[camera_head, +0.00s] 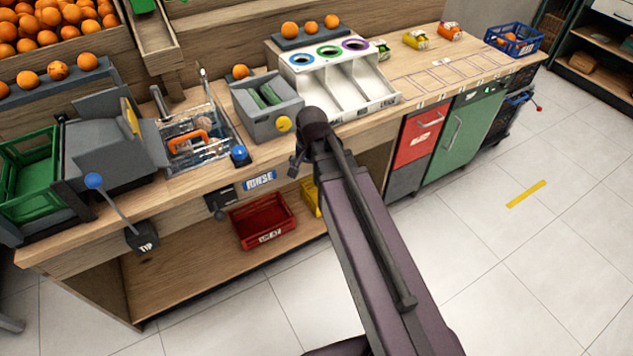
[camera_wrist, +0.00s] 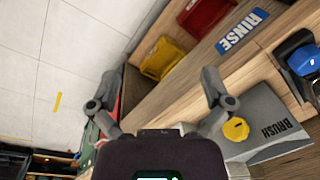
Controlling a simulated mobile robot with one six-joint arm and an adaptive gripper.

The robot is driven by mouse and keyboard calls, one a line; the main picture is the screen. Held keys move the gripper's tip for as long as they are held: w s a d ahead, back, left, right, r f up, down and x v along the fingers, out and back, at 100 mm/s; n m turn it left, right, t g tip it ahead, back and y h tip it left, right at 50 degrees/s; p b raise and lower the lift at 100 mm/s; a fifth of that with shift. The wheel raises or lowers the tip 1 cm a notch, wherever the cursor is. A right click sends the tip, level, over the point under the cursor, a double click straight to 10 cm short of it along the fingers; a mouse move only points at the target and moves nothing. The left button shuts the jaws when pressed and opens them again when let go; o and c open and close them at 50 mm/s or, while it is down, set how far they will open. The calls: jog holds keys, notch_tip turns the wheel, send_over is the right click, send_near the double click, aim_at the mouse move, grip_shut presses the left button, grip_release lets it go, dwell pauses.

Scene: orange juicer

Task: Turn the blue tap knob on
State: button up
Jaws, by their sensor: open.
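The blue tap knob (camera_head: 239,153) sits on a dark base at the front edge of the wooden counter, beside the sink (camera_head: 198,142) and above the RINSE sign (camera_head: 260,180). In the wrist view the blue knob (camera_wrist: 304,62) is at the right edge and partly cut off. My gripper (camera_head: 298,163) is in front of the counter, to the right of the knob and apart from it. In the wrist view my gripper (camera_wrist: 158,80) has its two fingers spread wide with nothing between them.
The grey BRUSH box (camera_head: 262,108) with a yellow knob (camera_head: 284,124) stands on the counter close to my gripper. A blue-balled lever (camera_head: 94,181) rises left of the sink. A red crate (camera_head: 264,221) and a yellow crate (camera_wrist: 161,59) are on the lower shelf. The floor in front is clear.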

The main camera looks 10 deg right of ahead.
jog(key=shift+s+d+f+n+h+b, duration=0.1)
jog(key=shift+s+d+f+n+b, duration=0.1)
jog(key=shift+s+d+n, duration=0.25)
jog(key=shift+s+d+f+n+h+b, duration=0.1)
jog(key=shift+s+d+f+n+b, duration=0.15)
jog(key=shift+s+n, duration=0.4)
jog(key=shift+s+d+f+n+h+b, duration=0.1)
jog(key=shift+s+d+f+n, duration=0.05)
jog(key=shift+s+d+n, duration=0.35)
jog(key=shift+s, duration=0.2)
jog(key=shift+s+d+n+g, duration=0.15)
jog(key=shift+s+d+n, duration=0.4)
jog(key=shift+s+n, duration=0.3)
jog(key=shift+s+d+n+g, duration=0.15)
jog(key=shift+s+d+n, duration=0.35)
jog(key=shift+s+n, duration=0.35)
